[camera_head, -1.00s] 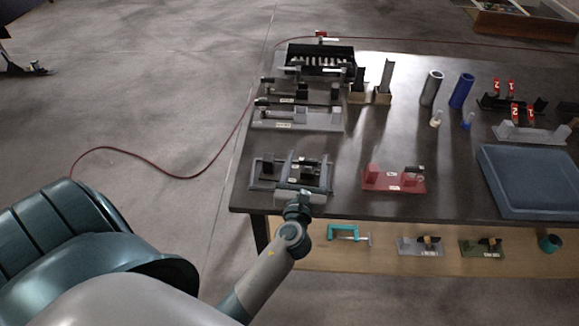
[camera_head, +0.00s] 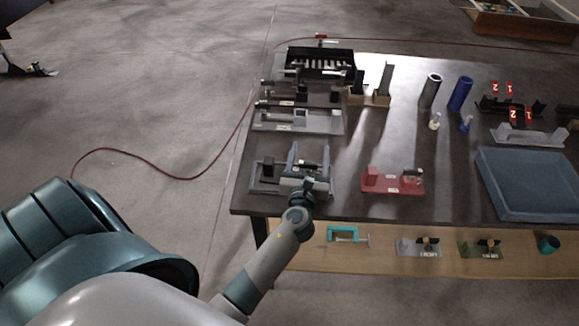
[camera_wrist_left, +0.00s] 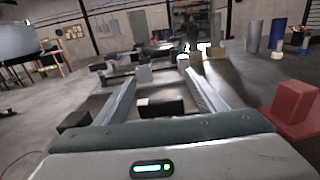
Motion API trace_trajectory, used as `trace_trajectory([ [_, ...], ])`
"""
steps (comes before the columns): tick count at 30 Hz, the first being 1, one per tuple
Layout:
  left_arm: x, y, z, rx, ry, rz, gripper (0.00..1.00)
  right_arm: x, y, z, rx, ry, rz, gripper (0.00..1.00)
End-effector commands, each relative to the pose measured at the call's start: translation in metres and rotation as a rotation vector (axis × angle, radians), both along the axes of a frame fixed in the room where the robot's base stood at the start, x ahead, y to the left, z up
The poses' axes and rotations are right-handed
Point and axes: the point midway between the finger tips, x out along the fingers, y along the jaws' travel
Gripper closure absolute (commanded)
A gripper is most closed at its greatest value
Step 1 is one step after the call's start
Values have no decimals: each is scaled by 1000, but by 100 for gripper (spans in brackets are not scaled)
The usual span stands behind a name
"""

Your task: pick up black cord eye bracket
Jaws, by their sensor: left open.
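My left gripper (camera_head: 310,148) is open, its two fingers pointing away over the grey fixture (camera_head: 257,188) at the table's near left corner. A small black part (camera_head: 308,164) shows between the fingers in the head view. In the left wrist view a black block (camera_wrist_left: 155,107) shows between the open fingers (camera_wrist_left: 160,66), apart from both. I take this to be the black cord eye bracket, but its eye is too small to make out. A second black block (camera_head: 268,170) stands on the fixture to the left of the fingers. My right gripper is not in view.
A red fixture (camera_head: 380,184) stands to the right, with bare table between. Behind are a long grey fixture (camera_head: 315,122), a black bin (camera_head: 325,60) and upright tubes (camera_head: 461,93). A blue tray (camera_head: 530,180) is at the far right. A lower shelf holds a teal clamp (camera_head: 345,236).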

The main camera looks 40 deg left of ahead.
Motion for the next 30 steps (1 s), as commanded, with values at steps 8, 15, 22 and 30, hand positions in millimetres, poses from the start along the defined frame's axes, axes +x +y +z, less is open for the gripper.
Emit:
trace_trajectory([
  [8, 0, 0, 0, 0, 0, 0, 36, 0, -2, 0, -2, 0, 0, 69],
  [15, 0, 0, 0, 0, 0, 0, 86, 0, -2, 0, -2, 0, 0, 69],
  [22, 0, 0, 1, 2, -1, 0, 100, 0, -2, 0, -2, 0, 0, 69],
  [30, 0, 0, 7, 1, -3, 1, 100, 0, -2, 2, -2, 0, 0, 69],
])
